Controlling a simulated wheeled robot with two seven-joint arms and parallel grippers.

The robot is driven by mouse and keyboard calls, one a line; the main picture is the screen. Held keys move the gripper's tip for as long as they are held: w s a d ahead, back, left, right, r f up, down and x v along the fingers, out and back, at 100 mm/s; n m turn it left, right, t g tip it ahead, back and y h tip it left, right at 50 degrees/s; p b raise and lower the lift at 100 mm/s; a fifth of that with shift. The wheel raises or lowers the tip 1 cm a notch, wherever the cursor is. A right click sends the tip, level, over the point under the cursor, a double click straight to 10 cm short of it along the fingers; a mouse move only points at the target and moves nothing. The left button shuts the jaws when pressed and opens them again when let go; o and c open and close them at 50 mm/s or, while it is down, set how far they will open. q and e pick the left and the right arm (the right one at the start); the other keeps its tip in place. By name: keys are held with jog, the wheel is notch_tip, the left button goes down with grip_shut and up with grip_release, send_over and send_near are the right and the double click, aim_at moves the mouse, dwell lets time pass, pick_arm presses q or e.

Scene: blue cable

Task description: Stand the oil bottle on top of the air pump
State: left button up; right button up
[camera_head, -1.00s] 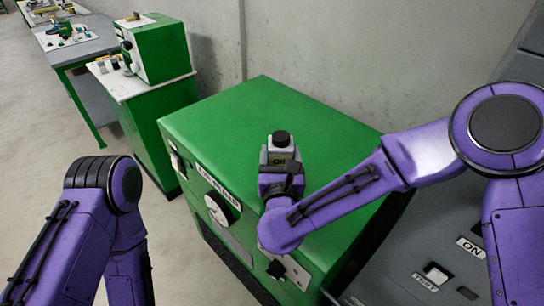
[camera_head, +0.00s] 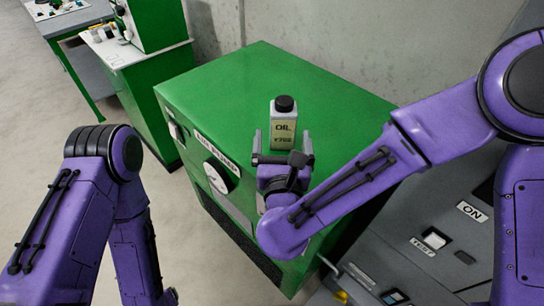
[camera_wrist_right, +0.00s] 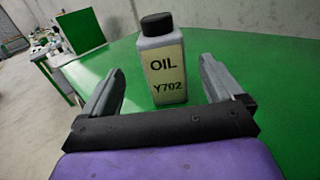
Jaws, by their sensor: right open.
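The oil bottle (camera_head: 284,124) is grey with a black cap and a tan label reading OIL Y702. It stands upright on the green top of the air pump (camera_head: 230,88), a big green box with a dial on its front. My right gripper (camera_head: 283,140) is open just in front of the bottle. In the right wrist view the bottle (camera_wrist_right: 163,65) stands beyond the two spread fingers (camera_wrist_right: 163,88), with a gap to either side. My left arm (camera_head: 95,205) is at the left; its gripper is out of view.
A green machine on a cabinet (camera_head: 150,75) and workbenches stand at the back left. A grey wall is behind the pump. A grey panel with switches (camera_head: 435,238) is at the right. The pump top around the bottle is clear.

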jog(key=s, duration=0.5)
jog(key=shift+s+b, duration=0.1)
jog(key=shift+b, duration=0.3)
